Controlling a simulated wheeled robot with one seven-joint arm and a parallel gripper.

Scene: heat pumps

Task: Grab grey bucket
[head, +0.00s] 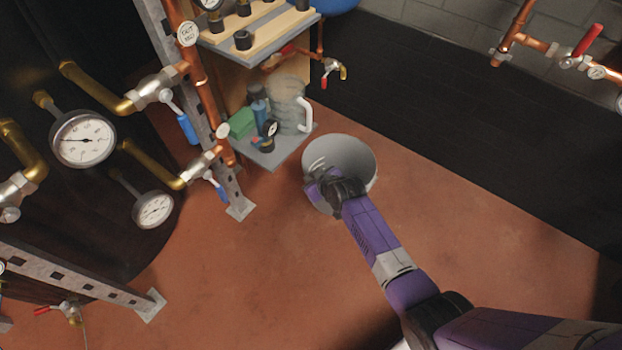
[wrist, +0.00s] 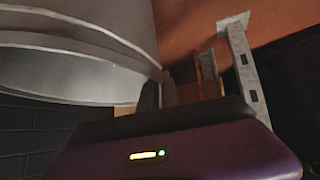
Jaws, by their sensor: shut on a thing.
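The grey bucket (head: 350,157) is upright in the head view, with its open mouth facing up, by the corner of the low shelf. My gripper (head: 325,192) is at the bucket's near left side, and my wrist covers part of the bucket's front. In the wrist view the bucket (wrist: 85,70) fills the upper left, with its rim and pale inside showing. My gripper's dark fingers (wrist: 155,95) meet the bucket's wall at the rim and are shut on it. The fingertips are partly hidden. I cannot tell whether the bucket touches the floor.
A shelf (head: 285,152) with a glass jug (head: 287,104) and a green box (head: 241,123) stands just left of the bucket. Copper pipes, gauges (head: 83,138) and a metal frame post (head: 240,207) are at the left. The reddish floor (head: 250,285) is clear in front and right.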

